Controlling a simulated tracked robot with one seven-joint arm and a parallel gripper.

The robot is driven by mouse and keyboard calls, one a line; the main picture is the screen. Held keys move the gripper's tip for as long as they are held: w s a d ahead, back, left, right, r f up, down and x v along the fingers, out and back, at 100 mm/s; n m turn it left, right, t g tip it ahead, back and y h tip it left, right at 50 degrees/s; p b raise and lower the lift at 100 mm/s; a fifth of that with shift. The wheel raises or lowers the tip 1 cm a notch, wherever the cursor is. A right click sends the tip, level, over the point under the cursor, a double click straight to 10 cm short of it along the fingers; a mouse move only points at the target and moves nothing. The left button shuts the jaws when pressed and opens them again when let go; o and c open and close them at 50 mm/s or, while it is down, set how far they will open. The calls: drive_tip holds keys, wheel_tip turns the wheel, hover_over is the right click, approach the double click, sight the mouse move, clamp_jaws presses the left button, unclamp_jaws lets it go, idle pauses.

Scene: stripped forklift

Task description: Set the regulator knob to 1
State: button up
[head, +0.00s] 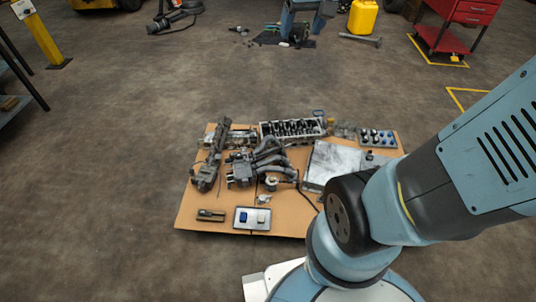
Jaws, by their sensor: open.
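I cannot make out for certain which part is the regulator knob, and no scale or number is legible. A small grey-rimmed panel (240,227) at the front of the brown board carries a blue piece (244,217) and a white piece (261,218), perhaps knobs or switches. Another panel with several dark and blue round caps (378,138) lies at the board's back right. My arm crosses the right side of the picture and hides the board's front right corner. My gripper does not show in this view.
The brown board (187,215) lies low on the floor with engine parts (265,162), a cylinder head (291,129) and a flat metal cover (322,165). The floor left of it is clear. A red cart (455,40) and yellow canister (362,17) stand far behind.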

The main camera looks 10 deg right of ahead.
drive_tip(key=w+f+g, duration=0.2)
drive_tip(key=w+f, duration=1.7)
drive_tip(key=w, duration=0.4)
drive_tip(key=w+f+n, duration=0.1)
drive_tip(key=w+f, duration=0.5)
drive_tip(key=f, duration=0.6)
drive_tip(key=g, duration=0.3)
hover_over(272, 178)
wheel_tip(272, 178, down, 47)
drive_tip(key=shift+n+h, duration=0.3)
drive_tip(key=shift+n, duration=0.1)
wheel_tip(272, 178, down, 13)
drive_tip(key=shift+r, duration=0.15)
